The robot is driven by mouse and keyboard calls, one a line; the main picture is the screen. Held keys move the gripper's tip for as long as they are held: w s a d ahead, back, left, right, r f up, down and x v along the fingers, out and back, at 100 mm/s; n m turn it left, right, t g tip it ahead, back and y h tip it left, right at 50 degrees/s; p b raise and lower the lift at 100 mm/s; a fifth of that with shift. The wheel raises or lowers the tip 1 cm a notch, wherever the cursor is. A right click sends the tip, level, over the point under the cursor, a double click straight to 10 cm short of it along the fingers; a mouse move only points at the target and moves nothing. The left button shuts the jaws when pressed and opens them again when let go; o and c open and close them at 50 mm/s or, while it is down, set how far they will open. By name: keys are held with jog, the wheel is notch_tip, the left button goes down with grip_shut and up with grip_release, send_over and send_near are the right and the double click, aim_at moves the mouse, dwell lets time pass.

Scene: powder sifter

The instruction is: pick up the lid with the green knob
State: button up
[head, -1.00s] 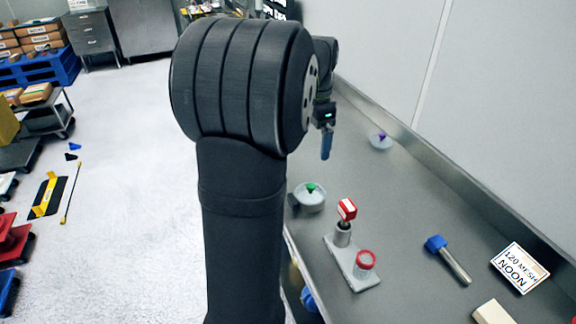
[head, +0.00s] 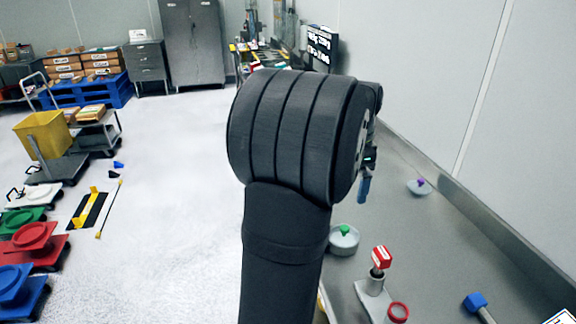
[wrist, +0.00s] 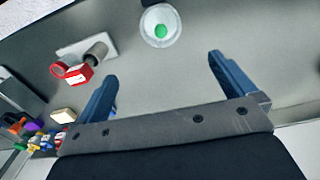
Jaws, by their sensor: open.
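The lid with the green knob (head: 344,238) is a round, pale, translucent disc lying on the grey bench, just right of my arm in the head view. In the wrist view the lid (wrist: 160,27) is at the top middle, beyond my fingertips and between their lines. My gripper (wrist: 160,75) has two blue fingers spread wide apart with nothing between them. In the head view only a blue finger (head: 363,190) shows beside my arm, above the lid; the rest is hidden behind the arm.
A grey stand with a red-and-white block (head: 382,257) and red ring (head: 398,312) is near the lid. A purple-knobbed lid (head: 419,187) lies farther back by the wall. A blue-headed tool (head: 475,301) is at lower right. The bench between them is clear.

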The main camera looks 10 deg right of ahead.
notch_tip(320, 180, down, 12)
jog(key=m, duration=0.3)
jog(key=shift+s+d, duration=0.1)
jog(key=shift+f, duration=2.6)
jog(key=c, duration=0.9)
